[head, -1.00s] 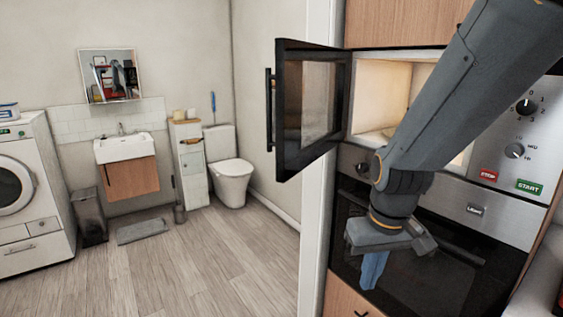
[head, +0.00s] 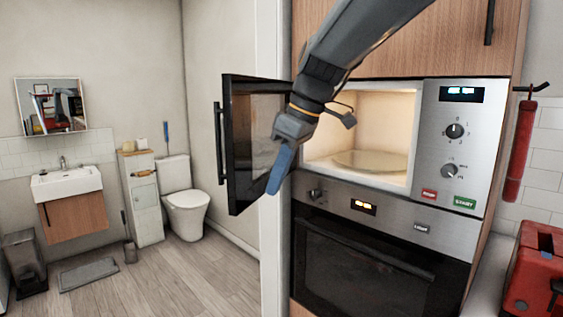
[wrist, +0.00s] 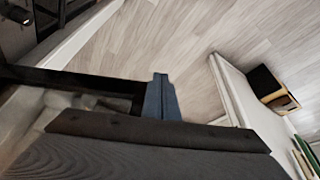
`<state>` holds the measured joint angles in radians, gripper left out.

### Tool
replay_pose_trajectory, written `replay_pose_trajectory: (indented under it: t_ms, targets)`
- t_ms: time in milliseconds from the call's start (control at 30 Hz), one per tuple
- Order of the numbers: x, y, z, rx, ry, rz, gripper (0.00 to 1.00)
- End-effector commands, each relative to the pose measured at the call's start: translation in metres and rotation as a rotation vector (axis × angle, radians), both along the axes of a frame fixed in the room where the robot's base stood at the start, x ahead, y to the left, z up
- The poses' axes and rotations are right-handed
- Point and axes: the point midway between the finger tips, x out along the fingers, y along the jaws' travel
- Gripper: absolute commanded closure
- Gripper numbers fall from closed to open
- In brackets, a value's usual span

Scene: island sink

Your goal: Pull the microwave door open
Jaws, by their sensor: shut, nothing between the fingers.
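The microwave (head: 428,130) is built into the wooden cabinet, and its lit cavity with a round turntable plate (head: 370,160) shows. Its black-framed door (head: 243,185) stands wide open, swung out to the left. The dark vertical door handle (head: 219,150) is on the door's outer left side. My gripper (head: 275,180) is shut and empty, its blue fingers pointing down in front of the door's inner side near the hinge edge. In the wrist view the blue fingers (wrist: 160,98) are together, with a dark frame bar beside them. I cannot tell whether they touch the door.
An oven (head: 375,265) sits below the microwave. A red toolbox (head: 535,275) stands on the counter at the right, under a hanging red object (head: 520,150). A toilet (head: 185,198) and sink (head: 66,183) are at the back left.

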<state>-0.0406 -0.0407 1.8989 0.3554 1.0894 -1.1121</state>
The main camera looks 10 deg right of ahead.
Motion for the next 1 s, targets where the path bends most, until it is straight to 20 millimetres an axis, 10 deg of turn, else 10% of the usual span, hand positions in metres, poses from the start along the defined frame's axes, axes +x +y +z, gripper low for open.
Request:
replay_pose_trajectory:
  t_ms: [200,1000]
  targets:
    - [0.007,0.014,-0.039,-0.002,0.005,0.0,1.0]
    - [0.033,0.046,-0.037,-0.001,0.001,-0.009,1.0]
